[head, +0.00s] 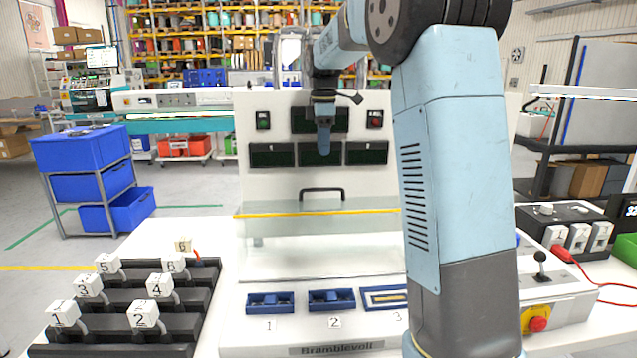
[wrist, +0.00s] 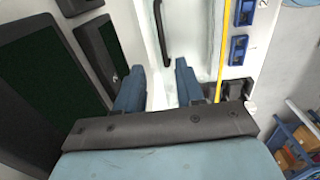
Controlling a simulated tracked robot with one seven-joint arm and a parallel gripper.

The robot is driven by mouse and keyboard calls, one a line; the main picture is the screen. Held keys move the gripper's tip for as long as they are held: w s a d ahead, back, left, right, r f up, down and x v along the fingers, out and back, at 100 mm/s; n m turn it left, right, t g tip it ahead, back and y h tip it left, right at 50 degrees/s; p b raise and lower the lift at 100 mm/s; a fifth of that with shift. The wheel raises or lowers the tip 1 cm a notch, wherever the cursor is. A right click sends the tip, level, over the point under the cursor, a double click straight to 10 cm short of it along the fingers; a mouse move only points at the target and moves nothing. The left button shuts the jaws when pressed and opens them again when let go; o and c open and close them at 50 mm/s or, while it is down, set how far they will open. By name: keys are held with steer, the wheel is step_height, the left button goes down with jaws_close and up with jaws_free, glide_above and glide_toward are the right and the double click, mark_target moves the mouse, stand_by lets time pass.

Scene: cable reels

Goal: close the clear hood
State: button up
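The clear hood (head: 290,225) is a see-through panel on the white bench machine, with a yellow strip along one edge and a black bar handle (head: 322,193). It looks raised; its exact tilt is hard to tell. My gripper (head: 324,150) hangs above and apart from the handle, in front of the machine's dark panels. In the wrist view my gripper (wrist: 158,68) has its two blue fingers apart with nothing between them. The handle (wrist: 162,32) lies beyond the fingertips, roughly in line with the gap. The hood's yellow strip (wrist: 221,50) runs right of it there.
Blue trays (head: 270,302) numbered 1 to 3 sit at the machine's front. A black rack (head: 120,310) of numbered white blocks stands left. A control box with a red button (head: 538,322) and a red cable is at right. My arm hides part of the machine's right side.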

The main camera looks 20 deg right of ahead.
step_height(320, 180, down, 11)
steer(key=shift+w+f, duration=0.1)
stand_by(0.3)
jaws_close()
stand_by(0.4)
steer(key=shift+a, duration=0.25)
steer(key=shift+r, duration=0.25)
